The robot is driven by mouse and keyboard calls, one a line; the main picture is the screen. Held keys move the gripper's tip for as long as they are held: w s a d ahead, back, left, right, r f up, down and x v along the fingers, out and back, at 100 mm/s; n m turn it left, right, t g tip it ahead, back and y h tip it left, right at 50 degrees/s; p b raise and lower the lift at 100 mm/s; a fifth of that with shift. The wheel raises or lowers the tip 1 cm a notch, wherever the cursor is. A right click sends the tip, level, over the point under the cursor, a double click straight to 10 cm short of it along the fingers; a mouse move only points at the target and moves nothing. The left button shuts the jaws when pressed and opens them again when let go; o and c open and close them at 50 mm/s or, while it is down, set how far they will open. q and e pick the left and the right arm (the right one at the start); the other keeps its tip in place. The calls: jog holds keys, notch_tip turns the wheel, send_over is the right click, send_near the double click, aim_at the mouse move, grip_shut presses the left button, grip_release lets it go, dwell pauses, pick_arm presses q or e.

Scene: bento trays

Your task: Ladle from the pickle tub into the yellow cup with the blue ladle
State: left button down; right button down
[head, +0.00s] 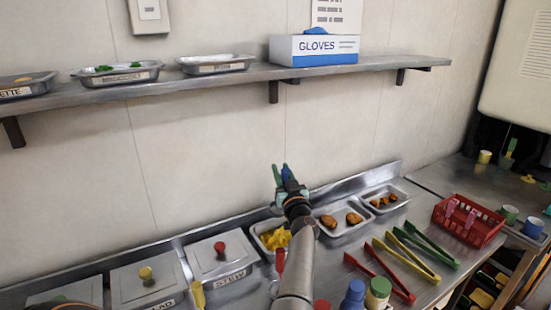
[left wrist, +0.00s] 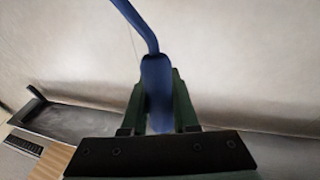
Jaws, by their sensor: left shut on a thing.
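My left gripper (head: 288,174) is raised in front of the wall, above the counter's back edge. It is shut on the blue ladle (left wrist: 155,85); the handle stands between the green fingers and its thin shaft runs up out of the left wrist view. The ladle's bowl is not visible. A small yellow cup (head: 485,157) stands at the far right on the side counter, well away from my gripper. Lidded steel tubs stand at the front left; one (head: 221,258) reads STEW. I cannot tell which is the pickle tub. My right gripper is not in view.
A wall shelf (head: 220,78) holds trays and a glove box (head: 313,50). Food trays (head: 340,232) line the counter's back. Coloured tongs (head: 412,258) and a red basket (head: 468,222) lie to the right. Blue and green-topped containers (head: 354,294) stand at the front.

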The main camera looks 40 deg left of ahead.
pick_arm(q)
jog(key=shift+w+d+f, duration=0.15)
jog(key=shift+d+f, duration=0.05)
jog(key=shift+d, duration=0.1)
jog(key=shift+d+f, duration=0.15)
jog(key=shift+f, duration=0.35)
notch_tip(320, 180, down, 5)
jog(key=shift+r+b, duration=0.2)
jog(key=shift+b, duration=0.15)
notch_tip(320, 180, down, 5)
jog(key=b, duration=0.4)
jog(key=shift+r, duration=0.2)
jog(key=shift+f+b, duration=0.7)
jog(key=shift+f, duration=0.15)
